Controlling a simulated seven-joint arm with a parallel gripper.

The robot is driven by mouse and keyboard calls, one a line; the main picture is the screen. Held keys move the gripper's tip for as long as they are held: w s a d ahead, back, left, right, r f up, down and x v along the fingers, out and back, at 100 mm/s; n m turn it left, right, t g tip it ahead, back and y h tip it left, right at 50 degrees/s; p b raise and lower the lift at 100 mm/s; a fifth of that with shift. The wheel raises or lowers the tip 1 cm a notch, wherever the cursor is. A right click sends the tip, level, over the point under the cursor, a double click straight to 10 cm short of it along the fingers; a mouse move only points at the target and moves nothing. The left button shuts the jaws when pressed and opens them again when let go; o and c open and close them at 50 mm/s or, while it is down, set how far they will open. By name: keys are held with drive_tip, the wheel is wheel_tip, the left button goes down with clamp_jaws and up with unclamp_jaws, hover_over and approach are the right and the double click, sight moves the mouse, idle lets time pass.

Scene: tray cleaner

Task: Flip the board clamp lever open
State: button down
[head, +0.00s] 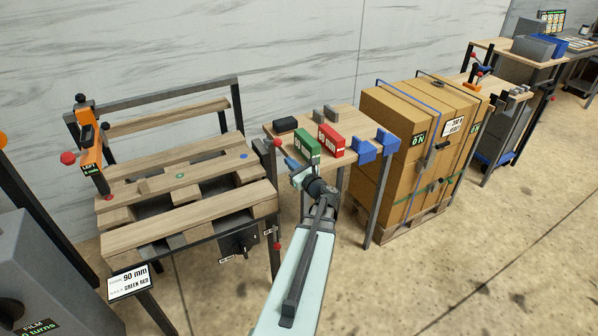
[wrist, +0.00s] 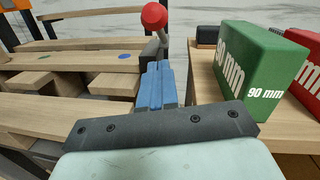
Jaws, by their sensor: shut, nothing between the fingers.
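A lever with a red ball knob (wrist: 154,16) on a grey stem stands up just beyond my fingertips in the wrist view. In the head view this red knob (head: 277,142) is at the right edge of the pallet frame. My gripper (head: 291,163) is beside the frame's right side, close to the lever. Its blue fingers (wrist: 160,68) are shut together with nothing between them. The fingertips appear just below the knob and near the stem; I cannot tell whether they touch. The lever's base is partly hidden behind the fingers.
The wooden pallet (head: 180,232) lies left of my gripper. A side table (head: 352,124) carries a green 90 mm block (wrist: 246,72) and a red block (head: 331,139) close on the right. An orange tool (head: 92,150) stands at the frame's left. Stacked cartons (head: 395,170) stand farther right.

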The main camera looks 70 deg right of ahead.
sight(281, 144)
drive_tip(key=shift+w+d+r, duration=0.35)
drive_tip(key=shift+w+r, duration=0.3)
drive_tip(key=shift+r, duration=0.1)
drive_tip(key=shift+w+d+r, duration=0.3)
drive_tip(key=shift+w+r, duration=0.3)
drive_tip(key=shift+r, duration=0.15)
drive_tip(key=shift+r, duration=0.1)
drive_tip(key=shift+w+d+r+g+y, duration=0.15)
drive_tip(key=shift+r+g+y, duration=0.15)
drive_tip(key=shift+r, duration=0.25)
drive_tip(key=shift+w+d+r+g+y, duration=0.1)
drive_tip(key=shift+r+g+y, duration=0.15)
drive_tip(key=shift+r, duration=0.25)
drive_tip(key=w+d+r+m+g+y, duration=0.1)
drive_tip(key=w+d+r+g+y, duration=0.4)
drive_tip(key=w+d+r, duration=0.3)
drive_tip(key=shift+r+g, duration=0.45)
drive_tip(key=shift+r, duration=0.15)
